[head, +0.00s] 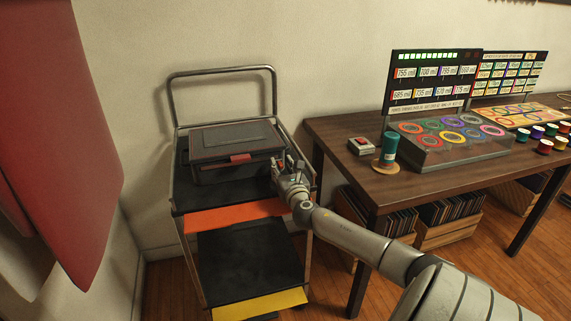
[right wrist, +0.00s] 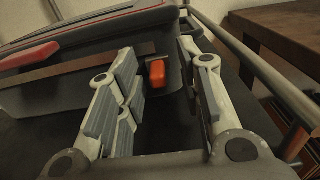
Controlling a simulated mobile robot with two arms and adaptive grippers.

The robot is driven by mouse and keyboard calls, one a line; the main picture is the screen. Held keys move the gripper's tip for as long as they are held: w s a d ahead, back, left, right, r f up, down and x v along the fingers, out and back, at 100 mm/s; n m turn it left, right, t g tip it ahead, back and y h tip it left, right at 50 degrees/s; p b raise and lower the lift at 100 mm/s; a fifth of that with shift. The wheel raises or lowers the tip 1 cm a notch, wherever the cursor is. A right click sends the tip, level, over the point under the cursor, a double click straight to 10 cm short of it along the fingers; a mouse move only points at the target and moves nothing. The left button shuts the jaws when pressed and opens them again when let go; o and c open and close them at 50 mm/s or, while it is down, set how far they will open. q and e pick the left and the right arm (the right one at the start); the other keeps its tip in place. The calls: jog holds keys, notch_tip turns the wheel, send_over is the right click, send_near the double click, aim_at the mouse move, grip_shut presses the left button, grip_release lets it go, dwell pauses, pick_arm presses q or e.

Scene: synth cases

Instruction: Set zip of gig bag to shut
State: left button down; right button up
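The gig bag (head: 232,142) is a dark grey case with red trim, lying on the top shelf of a cart. A red handle or patch shows on its front, also in the right wrist view (right wrist: 28,56). In that view a dark brown strip (right wrist: 70,70) runs along its front side to a small orange tab (right wrist: 157,72), which looks like the zip pull, near the bag's right end. My right gripper (head: 282,167) is at the bag's front right corner. Its fingers (right wrist: 160,66) are apart, with the orange tab seen between them; contact is not visible. My left gripper is not in view.
The cart (head: 222,72) has a metal rail and a lower shelf (head: 245,265). A red panel (head: 60,130) stands close at left.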

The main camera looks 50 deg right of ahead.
jog(key=v, duration=1.1)
jog(key=shift+s+a, duration=0.1)
jog(key=shift+s, duration=0.3)
